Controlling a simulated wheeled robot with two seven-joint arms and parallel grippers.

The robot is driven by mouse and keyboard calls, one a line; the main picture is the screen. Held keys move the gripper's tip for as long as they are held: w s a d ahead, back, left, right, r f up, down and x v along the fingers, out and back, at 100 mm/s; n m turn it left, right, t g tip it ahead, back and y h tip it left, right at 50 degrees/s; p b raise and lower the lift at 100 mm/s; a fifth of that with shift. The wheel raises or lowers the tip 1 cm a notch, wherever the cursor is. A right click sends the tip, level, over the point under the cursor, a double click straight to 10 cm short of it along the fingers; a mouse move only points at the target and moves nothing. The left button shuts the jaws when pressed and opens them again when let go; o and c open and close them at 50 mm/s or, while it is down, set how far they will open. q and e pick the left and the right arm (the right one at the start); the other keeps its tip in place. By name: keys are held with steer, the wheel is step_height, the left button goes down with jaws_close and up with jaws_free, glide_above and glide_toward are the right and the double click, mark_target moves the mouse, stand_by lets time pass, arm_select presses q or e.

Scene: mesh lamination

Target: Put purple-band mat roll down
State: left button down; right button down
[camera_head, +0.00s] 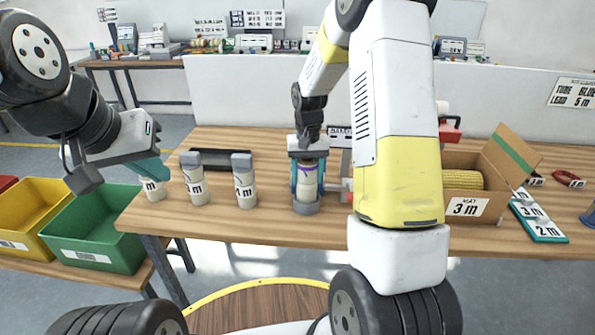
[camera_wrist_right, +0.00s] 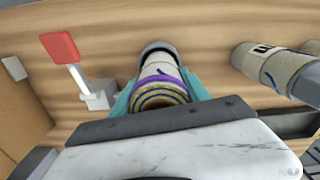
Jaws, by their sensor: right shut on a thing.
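The purple-band mat roll (camera_head: 306,181) stands upright at the middle of the table, its lower end at a grey ring-shaped holder (camera_head: 305,208). My right gripper (camera_head: 307,174) points down from above, its teal fingers shut on both sides of the roll. In the right wrist view the roll (camera_wrist_right: 162,83) shows its purple band and coiled end between the fingers, with the grey rim (camera_wrist_right: 158,46) beyond. I cannot tell if the roll's end rests fully in the holder. My left gripper (camera_head: 151,171) is at the table's left end, by a labelled roll (camera_head: 152,190); its finger gap is hidden.
Two more labelled rolls (camera_head: 196,187) (camera_head: 244,187) stand to the left, before a black tray (camera_head: 222,158). A red-flagged stand (camera_wrist_right: 62,50) is close beside the held roll. An open cardboard box (camera_head: 463,207) stands at right. Green (camera_head: 93,228) and yellow bins are at left.

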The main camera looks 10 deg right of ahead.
mark_target(307, 160)
steer(key=shift+f, duration=1.25)
steer(key=shift+f, duration=0.1)
steer(key=c, duration=0.5)
jaws_free()
step_height(307, 160, up, 12)
steer(key=shift+r, duration=0.15)
steer(key=s+r+t, duration=0.2)
steer(key=s+r, duration=0.2)
steer(key=s, duration=0.4)
steer(key=s+a+r+n+t+y, duration=0.1)
steer(key=s+r+t, duration=0.1)
steer(key=s+r, duration=0.3)
steer(key=s+a+r+n+t+y, duration=0.1)
steer(key=s+r, duration=0.3)
steer(key=s, duration=0.7)
steer(key=shift+s+a+r+t, duration=0.15)
steer(key=shift+s+r+t, duration=0.15)
steer(key=shift+t, duration=0.3)
